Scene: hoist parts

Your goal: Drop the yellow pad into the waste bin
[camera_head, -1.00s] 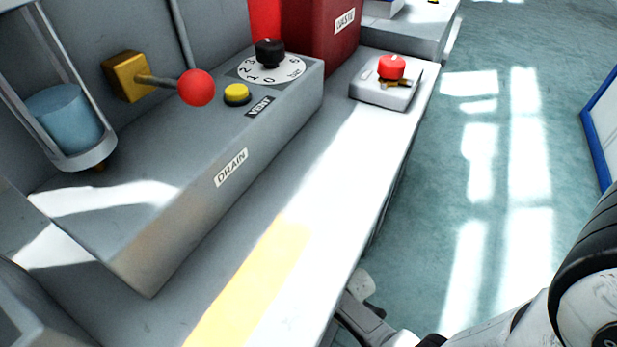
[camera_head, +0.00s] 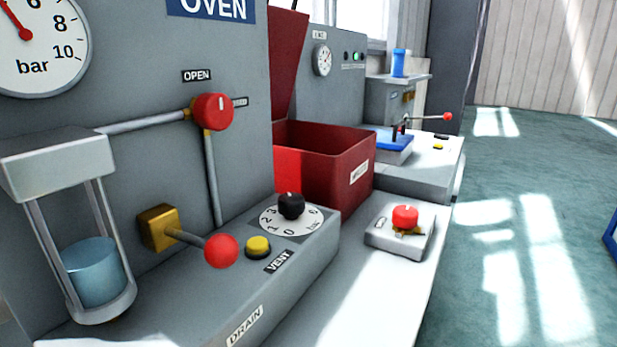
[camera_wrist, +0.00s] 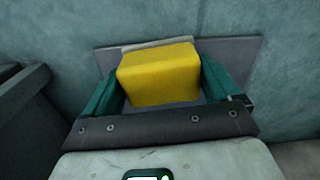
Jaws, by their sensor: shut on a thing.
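The yellow pad (camera_wrist: 158,76) is a block between the teal fingers of my gripper (camera_wrist: 161,70) in the wrist view. My gripper is shut on it, with one finger against each side. The head view does not show my gripper or the pad. The waste bin (camera_head: 338,192) is a dark red box with a pale label, in the middle of the head view. Its top is open and a red lid (camera_head: 287,62) stands raised at its left. The bin's floor is hidden.
A grey console in front of the bin carries a black knob (camera_head: 291,206), a yellow button (camera_head: 257,246) and a red-balled lever (camera_head: 221,251). A red button box (camera_head: 402,232) stands on the bench right of it. Clear floor (camera_head: 530,200) lies to the right.

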